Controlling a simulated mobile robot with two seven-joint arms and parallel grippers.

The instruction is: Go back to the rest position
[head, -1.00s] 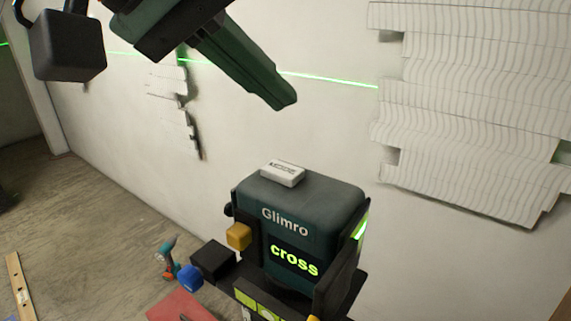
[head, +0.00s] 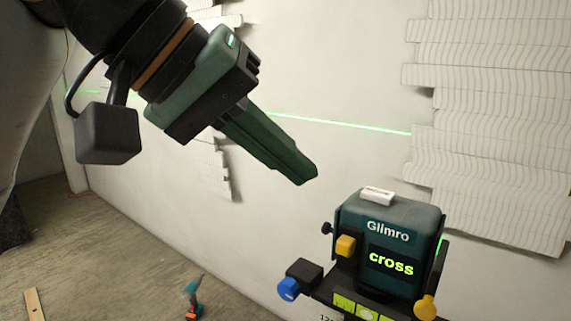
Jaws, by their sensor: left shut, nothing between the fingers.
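My left gripper (head: 306,176) comes in from the upper left of the head view. Its green fingers are together with nothing between them, and they point down and to the right. The fingertips are in the air, above and left of a dark green laser level (head: 392,222) marked "Glimro" and "cross". In the picture they are apart from it. My right gripper does not show.
The laser level stands on a black mount with blue and yellow knobs, a small white block (head: 377,195) on top. A green laser line crosses the pale wall (head: 350,70), which carries white striped reliefs (head: 490,130). A drill (head: 194,298) stands on the floor.

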